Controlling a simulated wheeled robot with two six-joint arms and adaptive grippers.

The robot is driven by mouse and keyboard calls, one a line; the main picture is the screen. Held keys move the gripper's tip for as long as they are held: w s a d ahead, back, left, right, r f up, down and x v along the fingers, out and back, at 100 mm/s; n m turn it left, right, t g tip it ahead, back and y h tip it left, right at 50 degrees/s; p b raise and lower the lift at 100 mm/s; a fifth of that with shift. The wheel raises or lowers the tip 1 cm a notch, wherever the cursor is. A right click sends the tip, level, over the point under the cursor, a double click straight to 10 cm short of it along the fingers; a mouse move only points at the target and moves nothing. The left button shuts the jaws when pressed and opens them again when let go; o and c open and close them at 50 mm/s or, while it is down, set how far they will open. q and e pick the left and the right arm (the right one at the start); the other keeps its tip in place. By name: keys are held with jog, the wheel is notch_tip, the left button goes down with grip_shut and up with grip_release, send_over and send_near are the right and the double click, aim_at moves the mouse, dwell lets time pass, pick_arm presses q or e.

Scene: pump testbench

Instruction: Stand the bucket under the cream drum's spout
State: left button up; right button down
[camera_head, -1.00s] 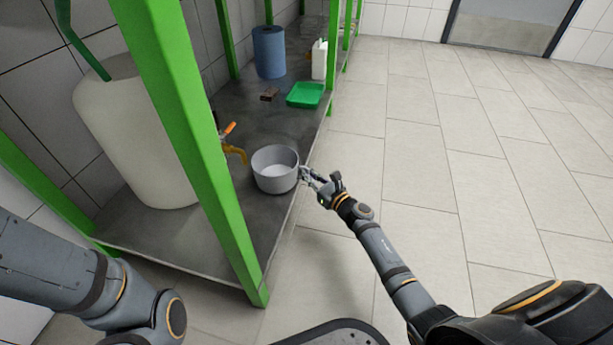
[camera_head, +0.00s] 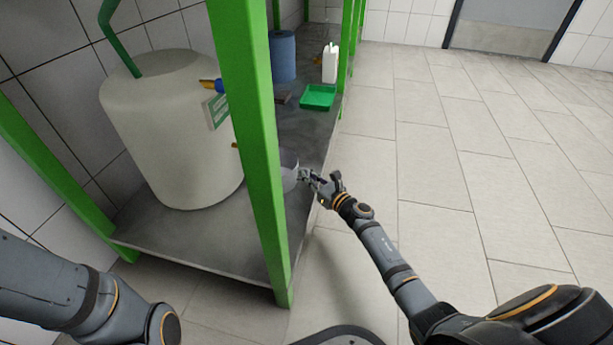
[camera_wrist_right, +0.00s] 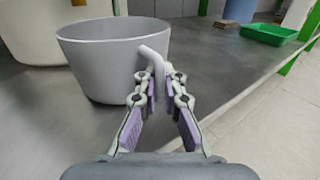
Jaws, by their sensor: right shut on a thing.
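The cream drum (camera_head: 170,135) stands on the grey shelf at the left. A small orange part (camera_head: 235,146), probably of its spout, shows at the post's left edge; the rest is hidden. The grey bucket (camera_head: 290,178) is mostly hidden behind the green post, with its right side showing. In the right wrist view the bucket (camera_wrist_right: 100,65) is upright, over or on the shelf; I cannot tell if it touches. My right gripper (camera_head: 307,174) is shut on the bucket's pale handle (camera_wrist_right: 155,58) at its side. My left gripper is out of view.
The green post (camera_head: 255,150) stands between me and the bucket. Farther along the shelf (camera_head: 205,233) are a green tray (camera_head: 318,96), a white bottle (camera_head: 330,63) and a blue cylinder (camera_head: 283,55). The tiled floor (camera_head: 440,190) at the right is clear.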

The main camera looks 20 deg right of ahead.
jog(key=shift+f, duration=0.1)
jog(key=c, duration=1.4)
grip_release()
jog(key=shift+s, duration=0.1)
jog(key=v, duration=1.1)
jog(key=shift+s, duration=0.4)
jog(key=shift+d, duration=0.1)
